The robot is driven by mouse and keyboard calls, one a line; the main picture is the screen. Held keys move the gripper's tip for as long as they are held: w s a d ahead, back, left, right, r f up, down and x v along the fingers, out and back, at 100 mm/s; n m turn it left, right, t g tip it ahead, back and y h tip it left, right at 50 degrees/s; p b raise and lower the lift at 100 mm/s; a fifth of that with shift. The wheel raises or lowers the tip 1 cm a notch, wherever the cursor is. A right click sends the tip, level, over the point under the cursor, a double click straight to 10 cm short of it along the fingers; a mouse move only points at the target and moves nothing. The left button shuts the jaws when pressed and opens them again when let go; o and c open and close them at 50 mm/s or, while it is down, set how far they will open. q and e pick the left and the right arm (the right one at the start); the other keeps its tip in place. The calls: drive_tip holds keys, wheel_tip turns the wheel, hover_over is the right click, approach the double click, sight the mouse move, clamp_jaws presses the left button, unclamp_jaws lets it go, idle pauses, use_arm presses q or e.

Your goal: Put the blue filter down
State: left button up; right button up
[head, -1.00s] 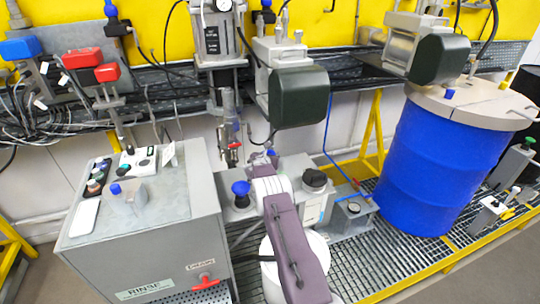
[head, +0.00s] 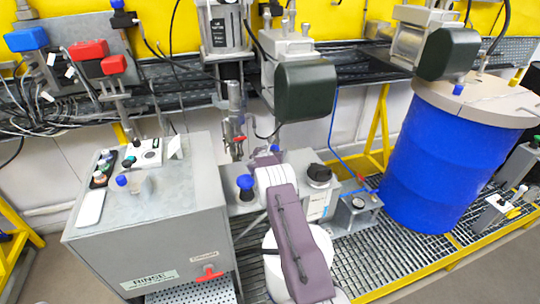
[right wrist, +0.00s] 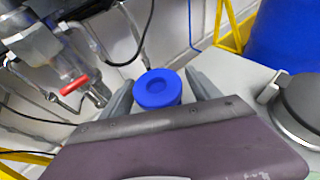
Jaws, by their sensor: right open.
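The blue filter (right wrist: 158,88) shows in the right wrist view as a round blue cap with a recessed middle. It sits between the two grey fingers of my right gripper (right wrist: 160,92), with a narrow gap on each side. The gripper is open around it. In the head view my right gripper (head: 266,159) reaches over the grey box in the middle, and a small blue part of the filter (head: 275,149) shows beyond the fingers. The filter's lower part is hidden behind my wrist, so I cannot tell what it rests on. My left gripper is not in view.
A second blue-topped piece (head: 245,183) stands just left of my right wrist. A black cap (head: 319,175) is on the right. The grey rinse cabinet (head: 150,225) stands left, the blue drum (head: 440,155) right. A dark green motor housing (head: 306,91) hangs above.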

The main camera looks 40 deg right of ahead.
drive_tip(key=b+v, duration=0.1)
drive_tip(key=v, duration=0.9)
drive_tip(key=shift+s+a+b, duration=0.25)
drive_tip(key=shift+s+b, duration=0.05)
drive_tip(key=shift+r, duration=0.1)
